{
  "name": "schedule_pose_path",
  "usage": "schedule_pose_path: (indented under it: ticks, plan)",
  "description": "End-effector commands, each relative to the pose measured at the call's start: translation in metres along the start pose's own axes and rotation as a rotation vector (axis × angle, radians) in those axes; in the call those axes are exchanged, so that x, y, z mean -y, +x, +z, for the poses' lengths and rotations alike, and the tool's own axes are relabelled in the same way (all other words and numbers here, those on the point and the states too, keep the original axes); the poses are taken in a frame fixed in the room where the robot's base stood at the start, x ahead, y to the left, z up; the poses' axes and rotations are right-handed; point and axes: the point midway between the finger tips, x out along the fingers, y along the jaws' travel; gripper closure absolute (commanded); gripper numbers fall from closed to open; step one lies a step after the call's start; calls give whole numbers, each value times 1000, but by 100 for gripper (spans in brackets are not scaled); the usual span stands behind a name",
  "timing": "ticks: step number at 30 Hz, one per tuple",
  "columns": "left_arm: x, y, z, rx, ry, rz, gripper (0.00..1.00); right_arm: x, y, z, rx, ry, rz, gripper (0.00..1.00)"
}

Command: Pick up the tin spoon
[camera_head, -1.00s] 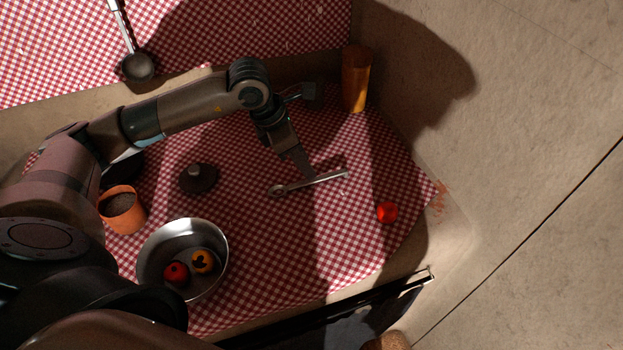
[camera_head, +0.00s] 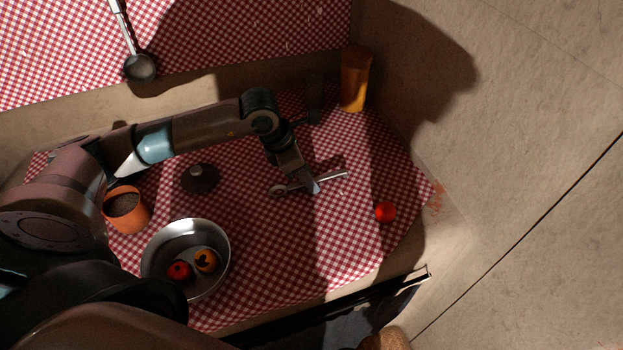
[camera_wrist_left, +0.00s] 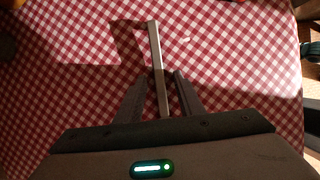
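The tin spoon (camera_head: 336,176) lies on the red checked cloth in the head view, its bowl end at the left and its handle running right. My left gripper (camera_head: 316,190) is over the spoon's middle and hides part of it. In the left wrist view the spoon's handle (camera_wrist_left: 155,55) runs between the two fingers of the left gripper (camera_wrist_left: 161,90). The fingers stand apart with a gap on both sides of the handle, so the gripper is open. The spoon's bowl is hidden in the wrist view. My right gripper is not in view.
A metal bowl (camera_head: 223,272) holds a red and an orange fruit. An orange pot (camera_head: 126,212), a dark lid with a knob (camera_head: 201,181), a red ball (camera_head: 385,212) and an amber cup (camera_head: 355,82) stand around. A ladle (camera_head: 140,68) lies on the upper cloth.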

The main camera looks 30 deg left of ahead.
Motion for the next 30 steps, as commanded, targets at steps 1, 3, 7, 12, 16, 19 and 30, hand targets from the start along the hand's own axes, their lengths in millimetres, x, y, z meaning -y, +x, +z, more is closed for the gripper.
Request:
schedule_pose_path:
  ticks: [1,3,7,12,16,19,30]
  plan:
    - [0,0,0,0,0,0,66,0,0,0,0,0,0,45]
    - [0,0,0,0,0,0,66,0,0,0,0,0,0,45]
    - [0,0,0,0,0,0,66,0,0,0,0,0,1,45]
    - [0,0,0,0,0,1,68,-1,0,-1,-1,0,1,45]
    - [0,0,0,0,0,1,99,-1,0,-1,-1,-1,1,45]
    - [0,0,0,0,0,1,100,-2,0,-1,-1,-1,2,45]
    - [-1,-4,2,1,1,2,100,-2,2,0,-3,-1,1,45]
